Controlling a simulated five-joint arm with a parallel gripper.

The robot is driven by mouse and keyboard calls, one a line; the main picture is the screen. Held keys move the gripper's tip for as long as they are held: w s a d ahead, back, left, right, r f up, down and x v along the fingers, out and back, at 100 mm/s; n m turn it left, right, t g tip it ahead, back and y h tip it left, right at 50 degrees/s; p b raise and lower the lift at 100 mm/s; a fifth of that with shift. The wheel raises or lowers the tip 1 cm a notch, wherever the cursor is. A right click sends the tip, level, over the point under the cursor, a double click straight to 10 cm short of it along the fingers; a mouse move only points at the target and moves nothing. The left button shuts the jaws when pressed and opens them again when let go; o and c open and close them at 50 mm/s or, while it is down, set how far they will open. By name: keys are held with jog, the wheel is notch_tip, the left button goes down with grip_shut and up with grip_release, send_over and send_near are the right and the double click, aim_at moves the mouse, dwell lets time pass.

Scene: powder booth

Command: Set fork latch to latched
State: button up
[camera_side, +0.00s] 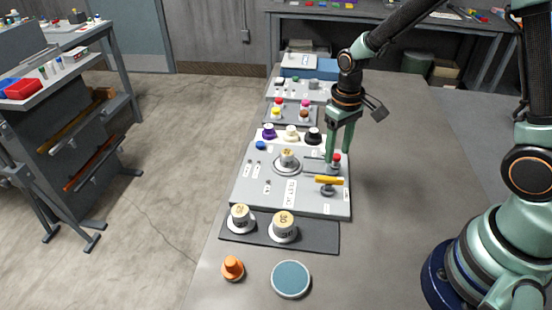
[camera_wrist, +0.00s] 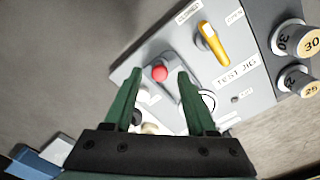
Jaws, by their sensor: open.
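A grey panel marked TEST JIG (camera_side: 250,196) lies on the bench in the side view. A red-topped knob (camera_side: 337,157) stands at its right edge, and it also shows in the wrist view (camera_wrist: 160,73). It may be the fork latch's knob, but its fork and setting are not clear. My gripper (camera_side: 339,155) points down with its fingers apart on either side of this knob. In the wrist view, the open fingers (camera_wrist: 159,76) flank the knob, with no clear grip on it. A yellow lever (camera_side: 329,180) sits just in front, also in the wrist view (camera_wrist: 213,44).
A dark tray (camera_side: 256,240) with two numbered weights lies in front of the panel. An orange cone-shaped piece (camera_side: 232,268) and a round blue disc (camera_side: 290,279) stand nearer. Several coloured knobs sit behind the panel. The bench to the panel's right is clear.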

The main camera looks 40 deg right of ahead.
jog(key=shift+f, duration=1.3)
jog(key=shift+c, duration=0.4)
grip_shut()
